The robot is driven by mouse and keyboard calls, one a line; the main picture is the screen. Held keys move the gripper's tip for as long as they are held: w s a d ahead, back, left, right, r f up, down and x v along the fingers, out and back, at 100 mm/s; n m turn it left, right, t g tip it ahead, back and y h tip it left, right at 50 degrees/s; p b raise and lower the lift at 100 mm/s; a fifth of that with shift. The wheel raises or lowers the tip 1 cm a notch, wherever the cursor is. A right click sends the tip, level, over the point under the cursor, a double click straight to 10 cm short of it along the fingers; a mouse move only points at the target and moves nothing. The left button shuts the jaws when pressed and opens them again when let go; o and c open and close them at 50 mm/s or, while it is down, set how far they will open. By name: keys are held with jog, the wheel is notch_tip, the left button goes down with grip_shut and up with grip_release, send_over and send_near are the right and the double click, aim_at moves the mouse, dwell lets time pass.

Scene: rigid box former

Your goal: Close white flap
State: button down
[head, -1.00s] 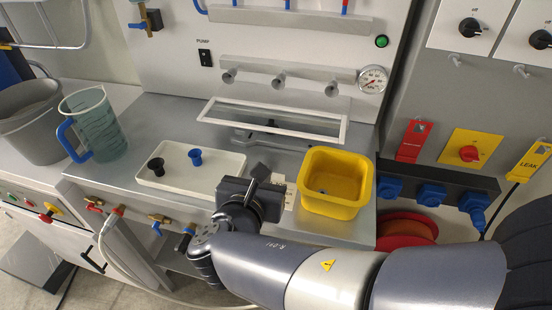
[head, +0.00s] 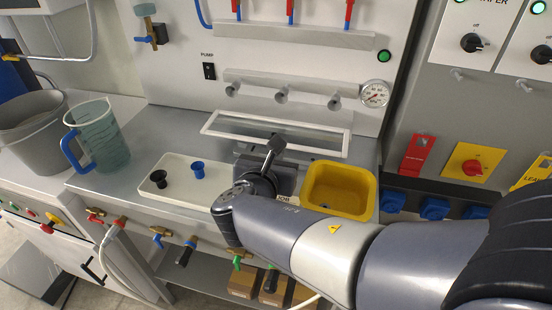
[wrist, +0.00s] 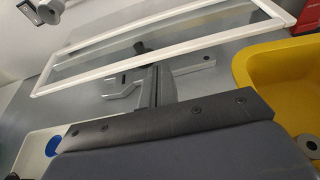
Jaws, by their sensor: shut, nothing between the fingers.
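The white flap (head: 281,121) is a long clear pane in a white frame over the back of the worktop. In the wrist view its white frame (wrist: 100,76) crosses the upper half; its exact angle is hard to tell. My gripper (head: 275,144) points at the middle of its near edge, with its fingers shut and empty. In the wrist view the shut fingers (wrist: 156,76) lie just below the near rim; contact cannot be told.
A yellow bin (head: 340,208) stands close to the right of my gripper. A white tray (head: 165,207) with a black and a blue funnel-like piece lies to the left. A pressure gauge (head: 375,94) and a pipe rail are on the panel behind the flap. A jug (head: 100,140) stands far left.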

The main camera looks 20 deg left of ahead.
jog(key=shift+r, duration=0.1)
jog(key=shift+r+g+p, duration=0.3)
jog(key=shift+p, duration=0.85)
jog(key=shift+r+p, duration=0.25)
jog(key=shift+p, duration=0.7)
jog(key=w+a+r+g+p, duration=0.1)
jog(key=w+r+g+p, duration=0.3)
jog(key=w+r+p, duration=0.6)
jog(key=r+p, duration=0.1)
jog(key=p, duration=1.1)
jog(key=shift+r+h+p, duration=0.3)
jog(key=shift+r+p, duration=0.05)
jog(key=shift+p, duration=0.05)
jog(key=shift+w+r, duration=0.1)
jog(key=shift+w, duration=0.2)
